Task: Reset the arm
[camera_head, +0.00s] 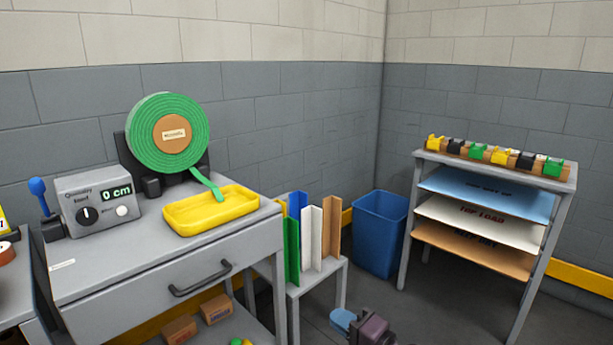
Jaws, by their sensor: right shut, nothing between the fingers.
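My right gripper (345,322) shows at the bottom edge, right of centre. Its light blue end points left, and a dark block of mine is behind it. It is shut with nothing held, low in front of the small stand and apart from the furniture. Most of the right arm is out of frame. My left gripper and arm are not in view.
A grey bench (90,264) holds a green tape reel, a dial box and a yellow tray (212,212). A small stand (318,277) holds coloured angle pieces. A blue bin (379,235) and a shelf rack (410,215) stand right. Floor between is clear.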

